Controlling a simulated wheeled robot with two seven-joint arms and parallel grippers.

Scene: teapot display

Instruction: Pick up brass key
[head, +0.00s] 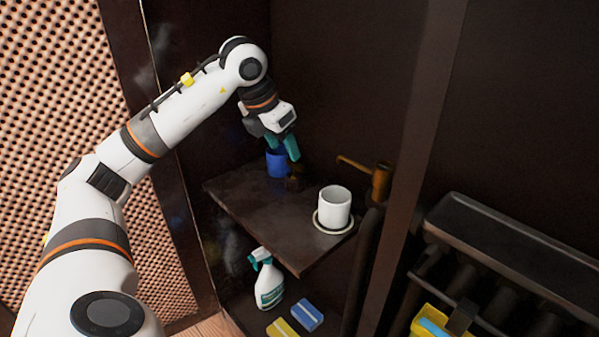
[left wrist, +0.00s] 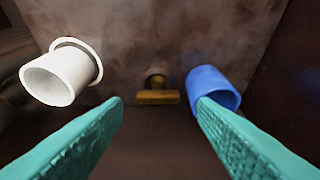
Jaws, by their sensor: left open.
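The brass key (left wrist: 157,97) shows in the left wrist view as a golden crossbar on a short stem with a paler round base. It lies ahead, between the fingers in that picture. In the head view a small dark brown thing (head: 294,184) below the fingertips appears to be the key. My left gripper (head: 286,150) has teal fingers, spread and empty, above the shelf. In the left wrist view its fingers (left wrist: 158,104) stand apart, with the key beyond them and not touched. My right gripper is not in view.
A white cup (head: 334,208) stands on a saucer (head: 320,224). A brass tap-like fitting (head: 381,181) rises behind the shelf (head: 262,217). A spray bottle (head: 268,283) stands below.

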